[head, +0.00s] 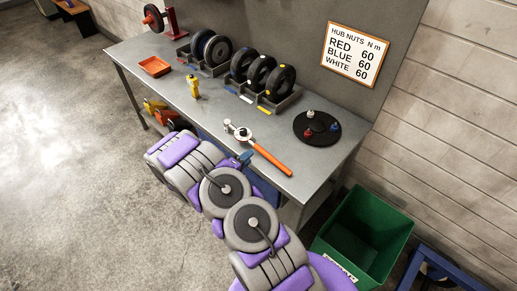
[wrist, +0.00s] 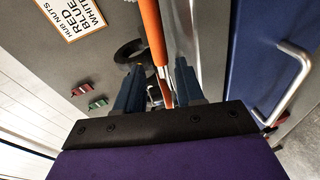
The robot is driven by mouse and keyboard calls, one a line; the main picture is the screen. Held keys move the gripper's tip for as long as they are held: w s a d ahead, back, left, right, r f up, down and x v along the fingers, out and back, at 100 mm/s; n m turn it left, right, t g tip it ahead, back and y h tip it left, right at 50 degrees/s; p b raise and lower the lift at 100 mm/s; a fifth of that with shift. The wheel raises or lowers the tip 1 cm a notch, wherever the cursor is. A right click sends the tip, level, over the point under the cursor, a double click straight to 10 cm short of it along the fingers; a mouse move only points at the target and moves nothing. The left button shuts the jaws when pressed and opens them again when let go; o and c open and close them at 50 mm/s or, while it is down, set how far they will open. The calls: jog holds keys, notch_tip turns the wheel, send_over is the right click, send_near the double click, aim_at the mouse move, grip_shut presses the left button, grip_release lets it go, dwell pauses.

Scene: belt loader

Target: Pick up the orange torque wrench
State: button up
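The orange torque wrench lies on the grey workbench, its orange handle (head: 272,160) toward the front edge and its metal head (head: 240,131) farther left. My gripper (head: 246,157) is at the bench's front edge, close beside the wrench on its near side. In the wrist view, my gripper's two dark blue fingers (wrist: 157,80) are apart. The orange handle (wrist: 151,30) shows beyond them, roughly in line with the gap. I see nothing clearly held; whether the fingers touch the wrench is not clear.
A black disc (head: 308,132) with coloured nuts lies to the right of the wrench. Racks of wheels (head: 262,75) stand behind it. A yellow tool (head: 193,87) and a red tray (head: 155,66) are farther left. A green bin (head: 340,248) stands on the floor at the right.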

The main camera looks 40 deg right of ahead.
aim_at(257, 150)
jog(key=shift+w+d+f, duration=0.1)
jog(key=shift+w+d, duration=0.1)
jog(key=shift+d, duration=0.1)
jog(key=b+x, duration=0.1)
jog(key=x, duration=0.4)
jog(key=shift+s+d, duration=0.1)
jog(key=shift+d, duration=0.25)
jog(key=shift+a, duration=0.1)
jog(key=shift+c, duration=0.3)
grip_shut()
